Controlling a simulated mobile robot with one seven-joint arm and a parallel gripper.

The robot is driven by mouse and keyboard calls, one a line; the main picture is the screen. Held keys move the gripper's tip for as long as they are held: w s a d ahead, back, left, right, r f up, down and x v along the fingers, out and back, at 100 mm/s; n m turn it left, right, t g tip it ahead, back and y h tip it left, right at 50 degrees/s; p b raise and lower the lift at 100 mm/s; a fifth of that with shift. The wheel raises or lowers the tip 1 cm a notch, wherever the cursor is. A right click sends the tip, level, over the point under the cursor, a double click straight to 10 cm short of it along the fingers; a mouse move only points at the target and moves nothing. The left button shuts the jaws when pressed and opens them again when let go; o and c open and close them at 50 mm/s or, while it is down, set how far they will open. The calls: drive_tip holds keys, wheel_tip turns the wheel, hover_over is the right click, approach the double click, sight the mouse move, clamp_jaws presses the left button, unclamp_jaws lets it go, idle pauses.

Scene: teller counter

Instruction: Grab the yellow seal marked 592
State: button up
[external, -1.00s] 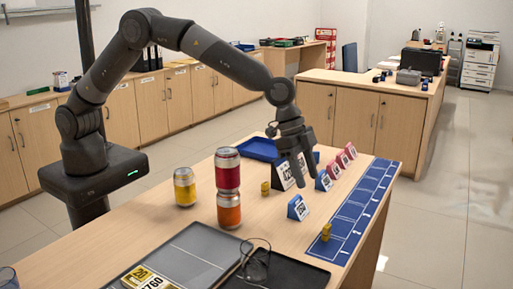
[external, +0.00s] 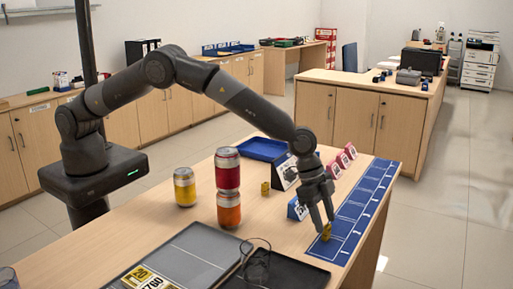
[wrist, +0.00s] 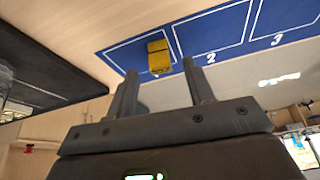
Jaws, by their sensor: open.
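A small yellow seal (external: 326,232) stands on the near end of the blue numbered strip (external: 345,222). In the wrist view the yellow seal (wrist: 159,57) is on the square beside the one marked 2; no 592 can be read on it. My gripper (external: 321,222) is open and points down, with its fingertips close to this seal. In the wrist view the seal appears in the gap between the fingertips (wrist: 160,68), and I cannot tell whether they touch it. A second small yellow piece (external: 265,188) stands farther back on the counter, its marking too small to read.
A blue card stand (external: 296,208) is just left of my gripper, and a black and white one (external: 284,172) is behind. Stacked cans (external: 228,190), a yellow can (external: 184,188) and dark trays (external: 195,255) are to the left.

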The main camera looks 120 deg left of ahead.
sight(326, 225)
drive_tip(key=shift+x, duration=1.75)
drive_tip(key=shift+c, duration=0.2)
drive_tip(key=c, duration=1)
